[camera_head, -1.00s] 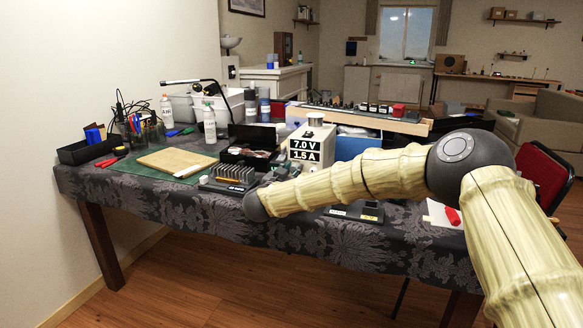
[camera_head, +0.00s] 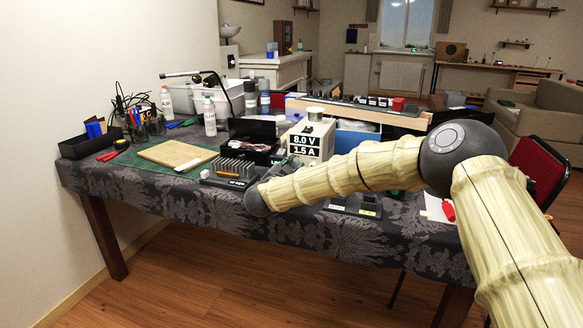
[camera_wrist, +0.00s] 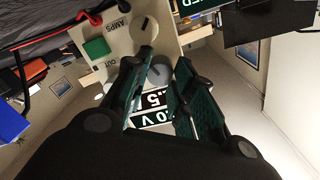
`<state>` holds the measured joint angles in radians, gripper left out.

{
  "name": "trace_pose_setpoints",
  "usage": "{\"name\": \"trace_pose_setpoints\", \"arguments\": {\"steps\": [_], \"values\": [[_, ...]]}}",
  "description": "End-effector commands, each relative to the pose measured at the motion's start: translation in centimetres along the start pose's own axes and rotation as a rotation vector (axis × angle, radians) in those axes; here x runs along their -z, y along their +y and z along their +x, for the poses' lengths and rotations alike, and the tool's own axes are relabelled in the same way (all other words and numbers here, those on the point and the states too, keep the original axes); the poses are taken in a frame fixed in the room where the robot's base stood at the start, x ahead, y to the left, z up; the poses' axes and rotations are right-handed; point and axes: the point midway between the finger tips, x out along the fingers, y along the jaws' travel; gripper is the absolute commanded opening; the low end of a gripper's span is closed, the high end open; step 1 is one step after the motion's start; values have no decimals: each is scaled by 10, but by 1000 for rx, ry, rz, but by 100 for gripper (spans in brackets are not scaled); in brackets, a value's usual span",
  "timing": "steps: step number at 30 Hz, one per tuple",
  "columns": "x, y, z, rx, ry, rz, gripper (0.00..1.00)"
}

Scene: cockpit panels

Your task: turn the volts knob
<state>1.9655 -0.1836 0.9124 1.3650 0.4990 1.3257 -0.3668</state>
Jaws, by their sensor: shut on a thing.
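The power supply (camera_head: 327,140) is a pale box on the table, its display (camera_head: 304,145) reading 8.0 V and 1.5 A in the head view. In the wrist view its panel (camera_wrist: 118,45) appears upside down, with the display (camera_wrist: 155,108) partly hidden by my gripper. The round grey volts knob (camera_wrist: 160,74) sits between my green fingers. My gripper (camera_wrist: 164,66) is shut on this knob. The AMPS knob (camera_wrist: 145,29) is just beyond the fingertips, close to the left finger. In the head view my arm hides the knobs.
A green square button (camera_wrist: 96,48) and plugged-in leads lie beside the knobs. In the head view a finned heat-sink block (camera_head: 235,172) stands left of the supply. A wooden board (camera_head: 177,154) lies on a green mat, and a long equipment rack (camera_head: 400,116) stands behind.

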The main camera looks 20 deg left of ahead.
Motion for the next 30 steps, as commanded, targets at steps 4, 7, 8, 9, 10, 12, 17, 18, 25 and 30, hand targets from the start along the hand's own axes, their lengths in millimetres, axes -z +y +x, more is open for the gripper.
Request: {"name": "trace_pose_setpoints", "arguments": {"steps": [4,7,8,9,10,12,17,18,25,30], "values": [[1,0,0,0,1,0,1],[1,0,0,0,1,-1,1],[1,0,0,0,1,-1,29],[1,0,0,0,1,-1,36],[1,0,0,0,1,-1,41],[1,0,0,0,1,-1,48],[0,0,0,0,1,-1,48],[0,0,0,0,1,-1,48],[0,-1,-9,1,0,-2,48],[0,0,-35,1,-2,-3,48]]}}
